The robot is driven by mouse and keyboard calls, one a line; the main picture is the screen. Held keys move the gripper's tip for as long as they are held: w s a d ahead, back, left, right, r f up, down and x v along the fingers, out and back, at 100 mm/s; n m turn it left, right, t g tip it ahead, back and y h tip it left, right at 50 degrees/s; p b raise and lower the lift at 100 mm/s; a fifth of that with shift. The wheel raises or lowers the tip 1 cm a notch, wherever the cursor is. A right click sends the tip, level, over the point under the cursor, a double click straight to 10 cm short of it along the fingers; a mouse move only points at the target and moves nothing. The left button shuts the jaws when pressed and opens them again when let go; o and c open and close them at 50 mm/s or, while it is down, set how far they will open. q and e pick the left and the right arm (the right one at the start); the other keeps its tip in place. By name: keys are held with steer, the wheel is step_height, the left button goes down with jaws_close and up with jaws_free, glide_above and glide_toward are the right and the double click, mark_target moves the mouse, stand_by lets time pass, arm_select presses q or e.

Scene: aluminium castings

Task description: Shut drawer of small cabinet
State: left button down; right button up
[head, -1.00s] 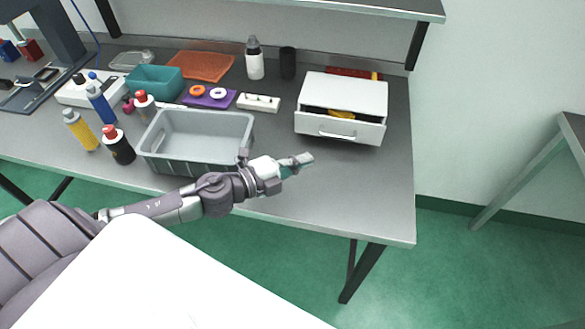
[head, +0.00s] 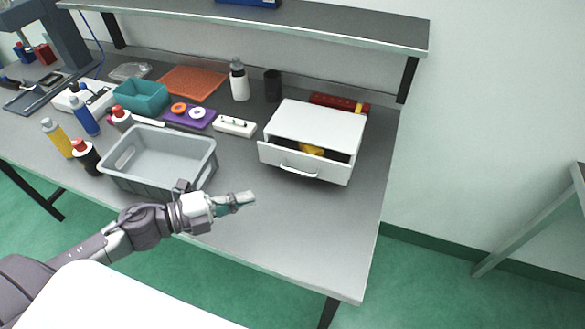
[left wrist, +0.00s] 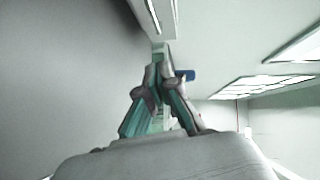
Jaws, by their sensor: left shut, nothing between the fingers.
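The small white cabinet (head: 318,124) stands on the right part of the workbench. Its drawer (head: 303,167) is pulled partly out toward the bench's front, and something yellow (head: 311,149) shows inside. The drawer's handle (head: 298,172) is on its front face. My left gripper (head: 246,199) is shut and empty, in front of the cabinet and to the left of the drawer, apart from it. In the left wrist view the fingers (left wrist: 161,60) are together with nothing between them. My right gripper is not in view.
A grey crate (head: 212,160) stands left of the cabinet, close behind my left wrist. Bottles, an orange mat (head: 193,84) and a teal bin (head: 141,96) lie farther left. A shelf (head: 330,38) runs above the bench. The bench's front right surface (head: 330,235) is clear.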

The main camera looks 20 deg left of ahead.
mark_target(304, 163)
arm_select(q)
steer(key=shift+w+d+p, duration=0.25)
steer(key=shift+w+p, duration=0.05)
steer(key=shift+w, duration=0.05)
steer(key=x, duration=0.1)
steer(key=p+x, duration=0.1)
steer(key=shift+w+d+r, duration=0.15)
steer(key=shift+w+d, duration=0.1)
steer(key=p+x, duration=0.2)
steer(key=x, duration=0.4)
steer(key=shift+s, duration=0.1)
steer(key=shift+w+a+f, duration=0.1)
steer(key=shift+w+f, duration=0.05)
steer(key=shift+w, duration=0.45)
steer(key=shift+w+f, duration=0.2)
steer(key=shift+w, duration=0.4)
steer(key=shift+w+f, duration=0.15)
steer(key=shift+w, duration=0.2)
steer(key=shift+w+f, duration=0.1)
steer(key=shift+w, duration=0.3)
steer(key=w, duration=0.3)
steer(key=shift+w, duration=0.35)
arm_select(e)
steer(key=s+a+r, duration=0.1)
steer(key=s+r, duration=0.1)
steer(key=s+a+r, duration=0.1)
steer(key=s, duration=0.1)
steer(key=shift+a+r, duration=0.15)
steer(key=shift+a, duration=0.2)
